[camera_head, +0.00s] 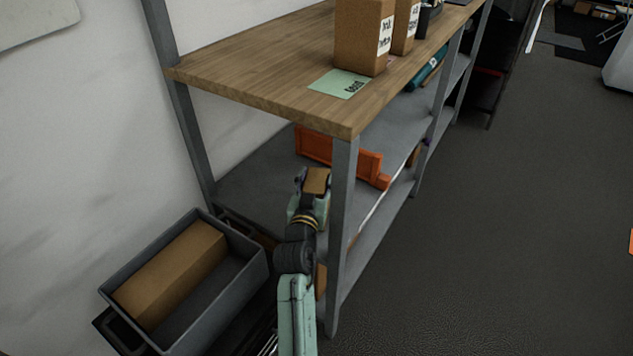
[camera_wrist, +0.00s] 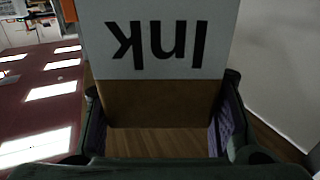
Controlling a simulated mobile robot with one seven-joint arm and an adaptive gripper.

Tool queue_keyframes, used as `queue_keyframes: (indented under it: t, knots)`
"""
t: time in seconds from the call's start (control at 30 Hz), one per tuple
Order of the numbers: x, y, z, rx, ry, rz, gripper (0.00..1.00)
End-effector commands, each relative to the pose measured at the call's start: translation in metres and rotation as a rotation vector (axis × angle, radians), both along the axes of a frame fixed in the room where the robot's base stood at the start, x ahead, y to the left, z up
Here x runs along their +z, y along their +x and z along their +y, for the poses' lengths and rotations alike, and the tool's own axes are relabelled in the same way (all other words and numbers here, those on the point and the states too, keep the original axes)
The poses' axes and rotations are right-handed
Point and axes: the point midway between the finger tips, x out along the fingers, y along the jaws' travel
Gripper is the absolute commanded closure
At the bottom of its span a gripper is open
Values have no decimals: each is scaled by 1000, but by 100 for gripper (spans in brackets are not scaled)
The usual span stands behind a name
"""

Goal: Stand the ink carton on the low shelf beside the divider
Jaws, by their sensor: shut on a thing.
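The ink carton (camera_wrist: 160,100) is a brown box with a white label reading "Ink", upside down in the wrist view. My gripper (camera_head: 314,179) is shut on it, one finger on each side. In the head view only a small tan part of the carton (camera_head: 317,181) shows between the fingers. The low shelf (camera_head: 258,187) is a grey board under the wooden top. An orange divider (camera_head: 338,157) stands on it, behind and to the right of my gripper. Whether the carton touches the shelf cannot be told.
A grey shelf post (camera_head: 342,225) stands close right of my arm. The wooden top (camera_head: 255,60) overhangs the shelf and bears brown cartons (camera_head: 364,35) and a green card (camera_head: 341,84). A grey bin (camera_head: 251,268) with a long brown box (camera_head: 172,273) is at lower left. Shelf left of the divider looks clear.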

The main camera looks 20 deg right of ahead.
Motion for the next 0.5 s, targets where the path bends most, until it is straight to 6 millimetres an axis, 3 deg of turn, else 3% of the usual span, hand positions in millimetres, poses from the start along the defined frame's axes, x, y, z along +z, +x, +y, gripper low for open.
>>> queue_keyframes:
  t: [0.3, 0.33, 0.5]
  knots:
    - [-1, 0, 0, 0, -1, -4, 100]
    - [-2, 0, 0, 0, 1, 2, 49]
    - [-2, 0, 0, 0, 1, 2, 37]
